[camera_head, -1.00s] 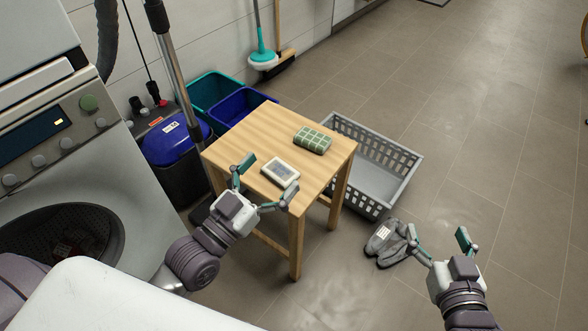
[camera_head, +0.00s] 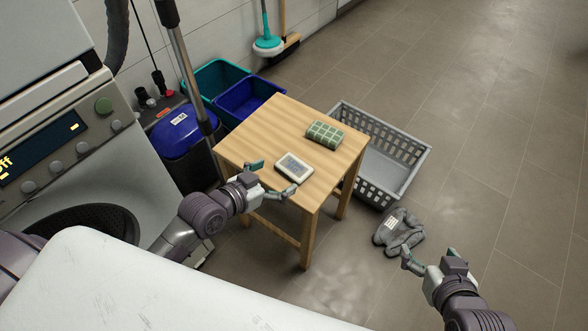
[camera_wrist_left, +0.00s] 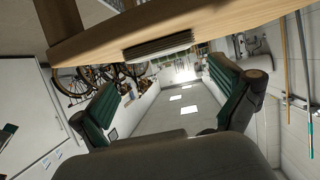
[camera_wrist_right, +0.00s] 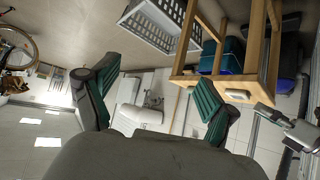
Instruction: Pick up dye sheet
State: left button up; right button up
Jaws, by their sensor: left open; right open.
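A small flat white item with a grey face (camera_head: 294,167) lies on the wooden table (camera_head: 262,135) near its front edge. A green checked folded cloth (camera_head: 325,134) lies behind it. I cannot tell for certain which is the dye sheet. My left gripper (camera_head: 272,178) is open and empty at the table's front edge, its fingers spread just short of the white item. In the left wrist view a pale layered block (camera_wrist_left: 158,46) at the table edge sits ahead, between the fingers. My right gripper (camera_head: 428,258) is open and empty above the floor at right.
A grey laundry basket (camera_head: 385,160) stands behind the table at right. A grey crumpled item with a white label (camera_head: 398,232) lies on the floor near my right gripper. Blue (camera_head: 245,105) and teal (camera_head: 215,75) bins stand behind. The washer (camera_head: 60,150) is at left. Floor at right is clear.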

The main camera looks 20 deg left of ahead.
aim_at(293, 167)
pick_arm(q)
jog(key=shift+x, duration=0.75)
jog(key=b+x, duration=0.2)
jog(key=x, duration=0.2)
jog(key=shift+w+f, duration=0.2)
jog(key=shift+w, duration=0.05)
jog(key=shift+w+d, duration=0.1)
jog(key=shift+w, duration=0.1)
jog(key=c, duration=0.4)
pick_arm(e)
jog(key=w+a+r+t+y, duration=0.2)
jog(key=w+r+t, duration=0.3)
jog(key=r, duration=0.4)
jog(key=shift+w+a+t, duration=0.25)
jog(key=shift+a+t, duration=0.25)
jog(key=shift+t, duration=0.4)
